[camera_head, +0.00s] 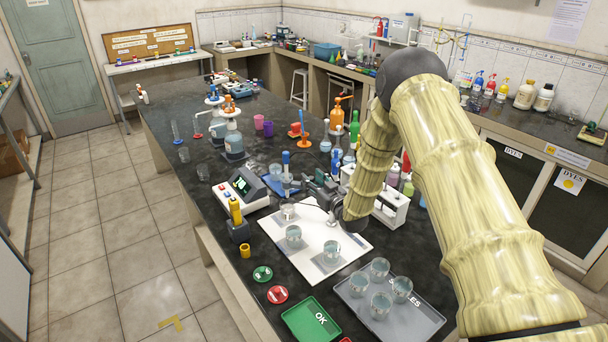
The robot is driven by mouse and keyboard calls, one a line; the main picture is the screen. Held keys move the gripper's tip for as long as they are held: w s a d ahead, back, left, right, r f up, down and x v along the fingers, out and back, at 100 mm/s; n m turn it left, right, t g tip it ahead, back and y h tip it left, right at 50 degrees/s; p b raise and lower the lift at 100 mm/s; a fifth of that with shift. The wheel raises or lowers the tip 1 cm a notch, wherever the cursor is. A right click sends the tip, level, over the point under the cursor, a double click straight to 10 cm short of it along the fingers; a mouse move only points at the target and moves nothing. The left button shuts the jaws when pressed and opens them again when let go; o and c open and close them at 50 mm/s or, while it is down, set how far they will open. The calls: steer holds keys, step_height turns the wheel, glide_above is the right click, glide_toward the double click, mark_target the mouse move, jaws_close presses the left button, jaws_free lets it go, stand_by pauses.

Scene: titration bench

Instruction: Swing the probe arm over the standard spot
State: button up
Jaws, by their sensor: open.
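The white mat (345,228) lies on the dark bench with grey square spots on it. Three glass beakers stand on these: one at the back left (287,212), one in the middle (293,236) and one at the front right (331,252). Which spot is the standard one I cannot read. The probe stand (286,166), a post with a blue top, rises behind the mat. Its probe arm is small and hard to make out beside my gripper. My gripper (314,188) is open, just right of the post and above the mat's back edge. Contact with the probe arm cannot be told.
A meter box (242,188) stands left of the post. A grey tray (416,318) with several beakers and a green OK tray (311,321) lie in front. Red (278,294) and green (262,273) discs lie left of the mat. A white rack (391,208) and bottles crowd the right.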

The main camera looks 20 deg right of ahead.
steer(key=shift+w, duration=0.55)
steer(key=shift+a, duration=0.1)
steer(key=shift+a, duration=0.1)
steer(key=shift+a, duration=0.1)
steer(key=shift+c, duration=0.4)
jaws_close()
steer(key=shift+f, duration=0.1)
